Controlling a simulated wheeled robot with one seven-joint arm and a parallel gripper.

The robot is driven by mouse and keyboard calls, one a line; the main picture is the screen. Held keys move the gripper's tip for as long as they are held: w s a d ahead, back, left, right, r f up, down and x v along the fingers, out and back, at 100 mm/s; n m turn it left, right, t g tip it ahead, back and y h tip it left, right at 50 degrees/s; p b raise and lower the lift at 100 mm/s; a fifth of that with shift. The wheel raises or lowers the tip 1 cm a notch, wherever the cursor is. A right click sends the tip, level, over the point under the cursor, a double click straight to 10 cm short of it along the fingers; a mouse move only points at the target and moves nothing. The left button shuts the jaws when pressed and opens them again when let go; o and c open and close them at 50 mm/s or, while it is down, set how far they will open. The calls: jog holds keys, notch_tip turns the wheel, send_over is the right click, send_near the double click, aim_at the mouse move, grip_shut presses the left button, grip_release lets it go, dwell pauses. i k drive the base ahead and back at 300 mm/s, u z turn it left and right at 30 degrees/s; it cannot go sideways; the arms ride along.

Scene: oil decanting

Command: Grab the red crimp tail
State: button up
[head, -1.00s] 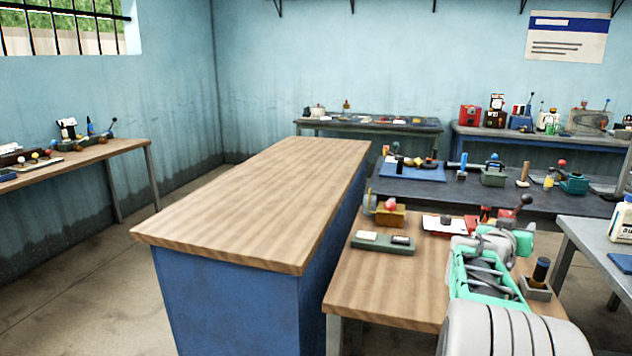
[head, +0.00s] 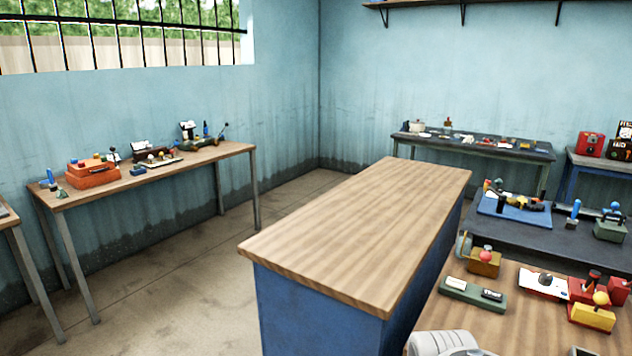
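I cannot pick out a red crimp tail for certain in the head view. A red object (head: 583,289) with a dark upright part stands on the near right wooden table, close to the right picture edge. It is beside a yellow block (head: 592,316) with a yellow ball on top. Its details are too small to tell. My gripper is not in view; only a pale, rounded part of my arm shows at the bottom edge, right of the middle.
A long wooden-topped blue counter (head: 372,222) stands in the middle, its top bare. The near right table (head: 530,318) also holds a green tray (head: 473,294). A left wall table (head: 180,168) carries an orange toolbox (head: 92,176). Floor (head: 175,285) between is clear.

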aim_at(594, 275)
jog(key=z, duration=3.2)
jog(key=i, duration=1.05)
jog(key=u, duration=3.3)
jog(key=i, duration=0.5)
jog(key=u, duration=0.1)
